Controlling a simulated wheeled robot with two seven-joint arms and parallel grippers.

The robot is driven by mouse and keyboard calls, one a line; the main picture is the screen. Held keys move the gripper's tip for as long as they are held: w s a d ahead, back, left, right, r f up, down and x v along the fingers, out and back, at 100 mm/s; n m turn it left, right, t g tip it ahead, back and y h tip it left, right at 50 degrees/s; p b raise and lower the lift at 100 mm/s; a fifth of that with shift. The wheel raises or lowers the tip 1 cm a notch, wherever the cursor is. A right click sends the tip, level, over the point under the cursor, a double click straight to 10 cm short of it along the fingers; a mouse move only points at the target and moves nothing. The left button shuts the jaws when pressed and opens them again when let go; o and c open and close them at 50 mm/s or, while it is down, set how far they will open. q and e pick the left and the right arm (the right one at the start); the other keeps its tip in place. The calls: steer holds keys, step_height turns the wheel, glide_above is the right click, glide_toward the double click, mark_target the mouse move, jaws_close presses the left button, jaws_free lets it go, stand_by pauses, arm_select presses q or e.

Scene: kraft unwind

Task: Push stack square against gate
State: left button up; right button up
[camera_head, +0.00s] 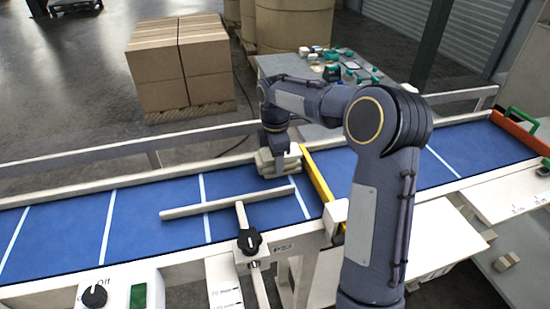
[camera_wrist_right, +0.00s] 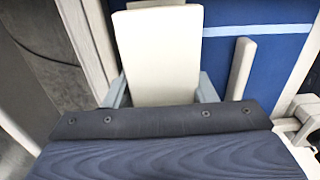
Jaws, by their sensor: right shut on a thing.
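A stack of flat cream pieces (camera_head: 270,168) sits on the blue conveyor belt, at the left side of the yellow gate bar (camera_head: 320,183). My right gripper (camera_head: 275,148) reaches down over the stack from the far side of the belt. In the right wrist view a cream top face (camera_wrist_right: 160,60) lies between the two grey fingers of the right gripper (camera_wrist_right: 161,90), which is shut on it. I cannot tell whether the stack touches the gate or is square to it. My left gripper is not in view.
A pale guide rail (camera_head: 225,203) lies across the belt in front of the stack, with a black knob (camera_head: 249,241) on its arm. The blue belt (camera_head: 150,215) is clear to the left. Cardboard boxes (camera_head: 182,65) and a grey bench (camera_head: 290,66) stand behind.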

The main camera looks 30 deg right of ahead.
steer(key=shift+s+d, duration=0.25)
steer(key=shift+d, duration=0.9)
stand_by(1.5)
steer(key=shift+a+f+p, duration=0.1)
steer(key=shift+a+p, duration=0.1)
steer(key=shift+p, duration=0.1)
stand_by(0.4)
steer(key=o, duration=1.2)
steer(key=shift+c, duration=0.2)
steer(key=shift+a, duration=0.1)
steer(key=shift+w+r, duration=0.15)
steer(key=shift+r, duration=0.45)
steer(key=r, duration=0.6)
steer(key=shift+s+b, duration=0.2)
steer(key=shift+b, duration=0.15)
steer(key=shift+s+r, duration=0.15)
steer(key=shift+r, duration=0.25)
